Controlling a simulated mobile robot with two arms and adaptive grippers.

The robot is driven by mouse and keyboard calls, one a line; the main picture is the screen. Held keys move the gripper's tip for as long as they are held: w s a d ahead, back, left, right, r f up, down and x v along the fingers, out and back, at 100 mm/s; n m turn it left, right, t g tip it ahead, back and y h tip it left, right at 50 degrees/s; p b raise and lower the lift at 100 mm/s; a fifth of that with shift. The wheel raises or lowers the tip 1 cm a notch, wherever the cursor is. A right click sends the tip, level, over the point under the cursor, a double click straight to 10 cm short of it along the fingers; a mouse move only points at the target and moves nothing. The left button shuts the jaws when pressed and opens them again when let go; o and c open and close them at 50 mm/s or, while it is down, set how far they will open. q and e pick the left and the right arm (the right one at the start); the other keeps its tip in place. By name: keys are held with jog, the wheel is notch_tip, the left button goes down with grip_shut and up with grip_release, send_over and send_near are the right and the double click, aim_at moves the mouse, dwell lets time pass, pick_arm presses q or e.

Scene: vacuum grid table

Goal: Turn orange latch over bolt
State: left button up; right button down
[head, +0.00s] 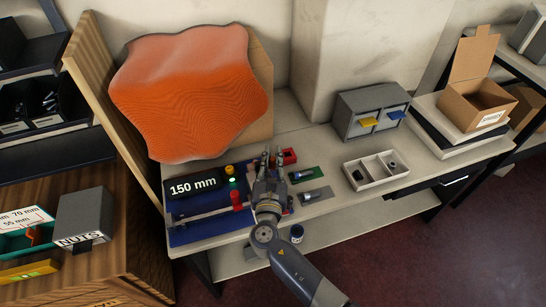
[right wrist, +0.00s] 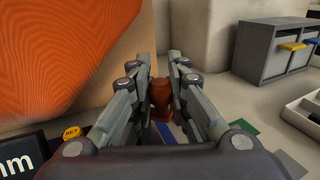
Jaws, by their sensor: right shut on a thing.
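My right gripper (head: 270,160) is over the right part of the blue mat (head: 200,233) in the head view. In the right wrist view its fingers (right wrist: 162,75) are shut on an orange-brown upright piece, which I take for the orange latch (right wrist: 161,95). The fingers hide part of it, and the bolt cannot be made out there. My left gripper is not in view.
A display reading 150 mm (head: 194,187), a red knob (head: 236,197) and a yellow button (head: 229,170) are left of my gripper. A divided tray (head: 375,171) stands further right. A large orange wavy panel (head: 190,95) rises behind.

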jog(key=shift+s+f+h, duration=0.1)
jog(key=shift+h, duration=0.2)
jog(key=c, duration=1.5)
grip_release()
jog(key=shift+s, duration=0.1)
jog(key=s, duration=0.8)
jog(key=s+a, duration=0.1)
jog(key=s, duration=0.2)
jog(key=shift+s, duration=0.4)
